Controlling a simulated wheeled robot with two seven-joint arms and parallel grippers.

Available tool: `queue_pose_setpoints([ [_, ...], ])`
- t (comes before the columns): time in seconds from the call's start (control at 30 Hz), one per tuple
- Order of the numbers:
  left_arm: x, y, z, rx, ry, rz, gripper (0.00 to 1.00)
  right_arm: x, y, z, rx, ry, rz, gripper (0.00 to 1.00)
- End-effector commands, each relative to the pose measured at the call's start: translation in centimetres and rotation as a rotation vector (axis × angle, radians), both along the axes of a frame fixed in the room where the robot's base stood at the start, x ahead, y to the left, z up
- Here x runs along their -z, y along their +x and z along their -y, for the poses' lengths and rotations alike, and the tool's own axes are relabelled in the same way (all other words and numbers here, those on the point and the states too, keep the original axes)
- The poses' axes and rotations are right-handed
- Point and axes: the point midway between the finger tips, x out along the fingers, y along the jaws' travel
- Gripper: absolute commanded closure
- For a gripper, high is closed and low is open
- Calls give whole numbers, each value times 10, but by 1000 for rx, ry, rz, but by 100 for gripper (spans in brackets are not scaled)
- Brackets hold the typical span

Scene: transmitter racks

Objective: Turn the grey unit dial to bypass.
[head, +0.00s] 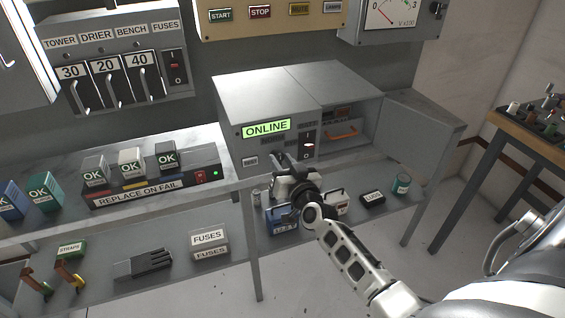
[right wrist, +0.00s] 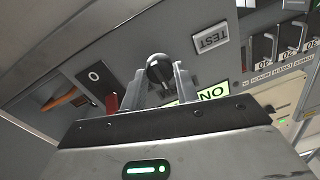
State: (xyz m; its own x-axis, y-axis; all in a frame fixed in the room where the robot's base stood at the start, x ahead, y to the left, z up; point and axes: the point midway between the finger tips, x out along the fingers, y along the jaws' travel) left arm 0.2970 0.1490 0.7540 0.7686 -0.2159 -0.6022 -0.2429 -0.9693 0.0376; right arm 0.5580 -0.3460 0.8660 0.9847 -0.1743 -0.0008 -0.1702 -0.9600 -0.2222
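The grey unit (head: 228,105) stands on the bench with a lit green ONLINE display (head: 266,128). Its black dial (right wrist: 159,71) shows in the right wrist view between the two fingers of my right gripper (right wrist: 162,86). The fingers are apart, one on each side of the dial; I cannot tell whether they touch it. In the head view my right gripper (head: 283,160) is at the lower front of the unit and covers the dial. The dial's position labels are not readable. My left gripper is not in view.
The unit's right bay is open, showing an orange handle (head: 341,132), with its door (head: 420,125) swung out right. A red-lit switch (head: 309,146) sits beside the dial area. A TEST label (right wrist: 211,39) is near the dial. Cans and boxes stand on the shelf below.

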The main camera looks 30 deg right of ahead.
Motion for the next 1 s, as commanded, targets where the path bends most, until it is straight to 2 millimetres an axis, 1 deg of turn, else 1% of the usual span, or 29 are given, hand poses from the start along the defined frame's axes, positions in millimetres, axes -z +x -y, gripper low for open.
queue_pose_setpoints([
  [0.03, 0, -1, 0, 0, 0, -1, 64, 0, 0, 0, 1, 0, 0, 89],
  [0.07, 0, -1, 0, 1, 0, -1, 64, 0, 0, 0, 1, 0, 0, 92],
  [0.27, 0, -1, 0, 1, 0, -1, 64, 0, 0, 0, 1, 6, 2, 92],
  [0.47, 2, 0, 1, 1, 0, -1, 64, 1, 0, 0, 0, 56, 14, 92],
  [0.67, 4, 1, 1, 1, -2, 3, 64, 1, 0, 0, 0, 179, 44, 92],
  [0.87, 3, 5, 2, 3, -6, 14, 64, 2, 0, 0, 1, 354, 87, 92],
  [1.0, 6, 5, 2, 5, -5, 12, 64, 3, 0, 0, 0, 487, 118, 92],
])
